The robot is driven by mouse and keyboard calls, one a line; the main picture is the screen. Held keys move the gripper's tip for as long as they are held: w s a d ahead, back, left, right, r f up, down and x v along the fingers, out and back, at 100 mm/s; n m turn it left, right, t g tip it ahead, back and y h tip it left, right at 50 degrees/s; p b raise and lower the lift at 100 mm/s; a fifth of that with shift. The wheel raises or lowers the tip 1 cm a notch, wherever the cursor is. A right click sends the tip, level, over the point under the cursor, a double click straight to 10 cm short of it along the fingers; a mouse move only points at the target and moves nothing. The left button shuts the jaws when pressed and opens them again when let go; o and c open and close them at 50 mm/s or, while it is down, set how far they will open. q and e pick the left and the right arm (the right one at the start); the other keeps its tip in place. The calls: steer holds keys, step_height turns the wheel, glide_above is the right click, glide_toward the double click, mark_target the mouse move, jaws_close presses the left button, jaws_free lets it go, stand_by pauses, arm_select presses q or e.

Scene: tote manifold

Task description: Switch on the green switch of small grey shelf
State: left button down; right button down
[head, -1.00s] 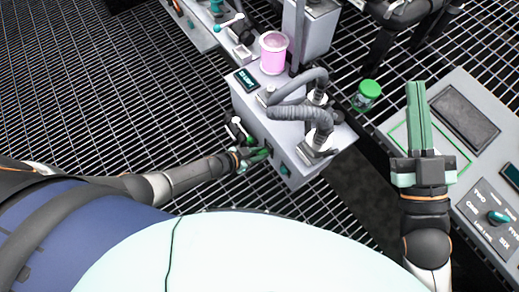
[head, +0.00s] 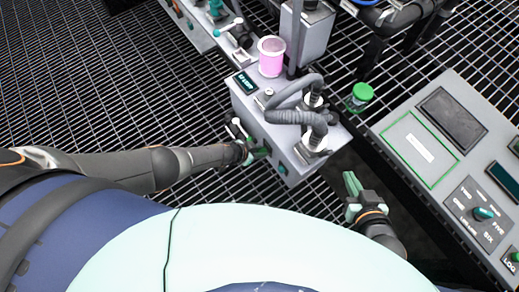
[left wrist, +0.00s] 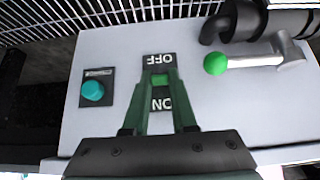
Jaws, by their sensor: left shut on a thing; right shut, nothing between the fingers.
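The small grey shelf (head: 284,160) stands in the middle of the head view, with controls on its front face. The left wrist view shows this face (left wrist: 240,110) upside down, with a black plate (left wrist: 160,60) marked OFF and ON. The green switch (left wrist: 160,79) sits between the two words. My left gripper (head: 262,152) is at this face; its green fingers close on the switch in the left wrist view (left wrist: 160,86). They hide part of the switch, so its exact position is unclear. My right gripper (head: 352,186) is shut and empty, right of the shelf.
A teal button (left wrist: 93,90) and a green-tipped lever (left wrist: 240,63) flank the switch. A pink container (head: 271,57) and grey hoses (head: 300,104) are on top of the shelf. A green-lidded jar (head: 360,97) and a grey control panel (head: 405,125) stand to the right.

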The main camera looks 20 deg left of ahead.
arm_select(q)
steer(key=shift+a, duration=0.15)
arm_select(e)
steer(key=shift+s+a+f+g, duration=0.1)
steer(key=shift+s+f+g, duration=0.6)
steer(key=shift+s+f, duration=0.25)
arm_select(q)
steer(key=c, duration=0.7)
jaws_free()
steer(key=shift+r, duration=0.1)
